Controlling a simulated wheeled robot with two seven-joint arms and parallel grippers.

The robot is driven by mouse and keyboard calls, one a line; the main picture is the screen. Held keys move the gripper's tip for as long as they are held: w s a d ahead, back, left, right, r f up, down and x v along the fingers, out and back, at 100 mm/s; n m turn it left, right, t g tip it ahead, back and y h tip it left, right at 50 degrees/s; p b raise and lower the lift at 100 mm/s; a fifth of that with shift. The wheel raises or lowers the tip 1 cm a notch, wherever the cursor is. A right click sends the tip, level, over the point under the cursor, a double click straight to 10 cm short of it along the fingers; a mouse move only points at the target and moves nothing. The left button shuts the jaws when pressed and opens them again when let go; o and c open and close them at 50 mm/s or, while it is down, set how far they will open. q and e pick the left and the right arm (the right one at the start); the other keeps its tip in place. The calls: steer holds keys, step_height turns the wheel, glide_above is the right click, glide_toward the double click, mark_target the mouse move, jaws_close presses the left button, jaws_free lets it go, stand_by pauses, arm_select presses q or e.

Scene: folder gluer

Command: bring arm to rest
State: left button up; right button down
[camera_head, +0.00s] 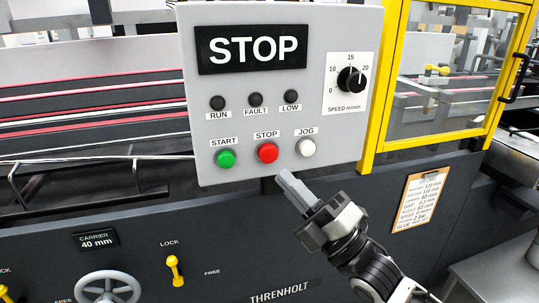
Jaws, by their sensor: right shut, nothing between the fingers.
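My right gripper (285,177) is shut and empty. Its fingertips are just below the control panel (208,135), under the red STOP button (267,152). They look close to the panel's lower edge, but I cannot tell whether they touch it. My right arm (365,262) comes in from the lower right. The panel's display reads STOP (253,49). The RUN, FAULT and LOW lamps look dark. The green START button (226,158) and the white JOG button (306,148) stand on either side of the red one. My left gripper is not in view.
A speed dial (351,79) sits at the panel's right. A yellow-framed guard door (378,100) with a black handle is beside it. Below are a grey handwheel (108,288), a yellow lock lever (174,270) and a clipboard (416,203). A grey surface (497,272) stands at the lower right.

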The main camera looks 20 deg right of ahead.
steer(key=shift+f, duration=0.1)
steer(key=s+f+m+g+h+p, duration=0.2)
steer(key=s+f+m+g+h, duration=0.2)
steer(key=s+f+m, duration=0.3)
steer(key=s+f+m+g+h+p, duration=0.2)
steer(key=s+f+m+g+h, duration=0.3)
steer(key=f+m, duration=1.2)
steer(key=s+a+f+h, duration=0.1)
steer(key=s+f+h, duration=0.1)
steer(key=s, duration=0.1)
steer(key=shift+s+m, duration=0.15)
steer(key=shift+m, duration=0.15)
